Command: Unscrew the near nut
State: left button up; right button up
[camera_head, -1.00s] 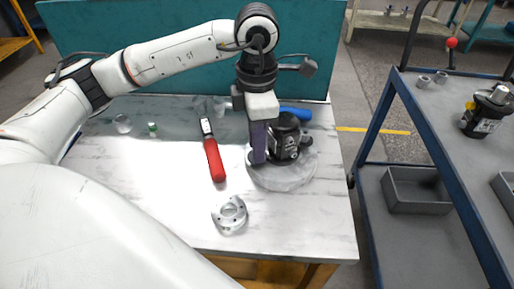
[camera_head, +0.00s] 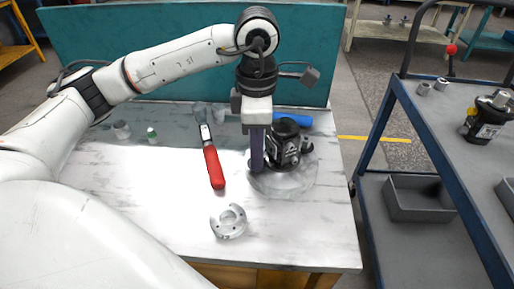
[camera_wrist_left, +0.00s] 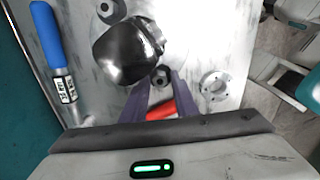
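The black motor (camera_head: 282,145) stands upright on a round light plate (camera_head: 297,187) on the table. In the left wrist view, the near nut (camera_wrist_left: 160,77) sits on the motor's flange, a dark part with a central hole. My left gripper (camera_head: 257,168) points down at the motor's near left side, hiding the nut in the head view. In the left wrist view, the fingertips of my left gripper (camera_wrist_left: 160,84) stand apart on either side of the nut; whether they touch it, I cannot tell. A second flange nut (camera_wrist_left: 109,9) shows at the top. My right gripper is out of view.
A red-handled tool (camera_head: 213,165) lies left of the motor, and a silver ring (camera_head: 229,222) lies in front. A blue-handled tool (camera_head: 293,117) lies behind. A trolley (camera_head: 433,127) stands at right. The table's front left is clear.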

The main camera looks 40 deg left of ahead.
pick_arm(q)
jog(key=shift+c, duration=0.3)
grip_shut()
jog(key=n, duration=0.5)
jog(key=shift+n, duration=0.4)
jog(key=shift+r, duration=0.1)
jog(key=n+p, duration=0.1)
jog(key=n, duration=0.3)
jog(key=shift+n, duration=0.3)
jog(key=shift+o, duration=0.3)
grip_release()
